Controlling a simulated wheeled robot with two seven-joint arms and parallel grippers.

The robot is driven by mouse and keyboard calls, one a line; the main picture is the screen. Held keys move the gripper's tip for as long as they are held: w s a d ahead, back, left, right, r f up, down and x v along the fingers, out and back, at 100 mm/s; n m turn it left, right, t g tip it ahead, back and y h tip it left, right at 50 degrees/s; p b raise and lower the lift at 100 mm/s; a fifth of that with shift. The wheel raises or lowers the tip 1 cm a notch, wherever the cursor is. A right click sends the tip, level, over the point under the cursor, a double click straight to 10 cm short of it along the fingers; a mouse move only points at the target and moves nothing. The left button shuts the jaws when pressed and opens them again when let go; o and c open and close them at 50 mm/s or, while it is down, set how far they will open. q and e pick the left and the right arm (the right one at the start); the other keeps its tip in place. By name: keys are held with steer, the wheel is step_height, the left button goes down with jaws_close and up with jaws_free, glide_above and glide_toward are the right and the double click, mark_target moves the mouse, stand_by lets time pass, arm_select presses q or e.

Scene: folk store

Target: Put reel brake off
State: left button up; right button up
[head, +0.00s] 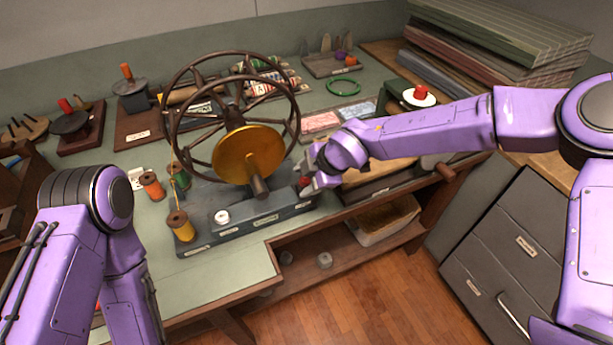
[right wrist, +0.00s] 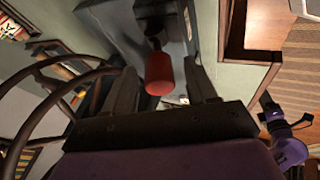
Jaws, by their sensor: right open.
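The large spoked reel (head: 235,110) with a brass disc (head: 248,154) stands on a dark grey base (head: 255,212) on the bench. A red knob (head: 304,182) is at the right end of the base, by my right gripper (head: 306,180). In the right wrist view the red knob (right wrist: 160,75) on a short dark stem lies between the two fingers of my right gripper (right wrist: 163,92). The fingers are open, with gaps on both sides of the knob. My left arm hangs at the lower left of the head view; its gripper is out of view.
Thread spools (head: 180,225) stand at the left of the base, and a white knob (head: 221,216) sits on its front. A wooden tray (head: 380,185) lies to the right of the base. Stacked boards (head: 500,40) fill the back right.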

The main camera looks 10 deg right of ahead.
jaws_close()
steer(key=p, duration=0.2)
steer(key=w+r+g+p, duration=0.1)
steer(key=p, duration=0.1)
steer(key=shift+a+g+h, duration=0.2)
steer(key=shift+g+h, duration=0.1)
steer(key=shift+w+g+p, duration=0.25)
steer(key=shift+g+p, duration=0.05)
steer(key=shift+p, duration=0.2)
steer(key=shift+w+a+m+g, duration=0.1)
steer(key=shift+w+m+g, duration=0.2)
steer(key=shift+g, duration=0.1)
steer(key=shift+w+a+f+g+h, duration=0.15)
steer(key=shift+w+g+h, duration=0.25)
steer(key=shift+g, duration=0.2)
steer(key=shift+w+a+g+h+b, duration=0.2)
steer(key=shift+w+g, duration=0.1)
steer(key=shift+g, duration=0.2)
steer(key=shift+w+a+g+h+b, duration=0.1)
steer(key=shift+w+g+h, duration=0.15)
steer(key=shift+g, duration=0.25)
steer(key=shift+w, duration=0.1)
steer(key=shift+d, duration=0.1)
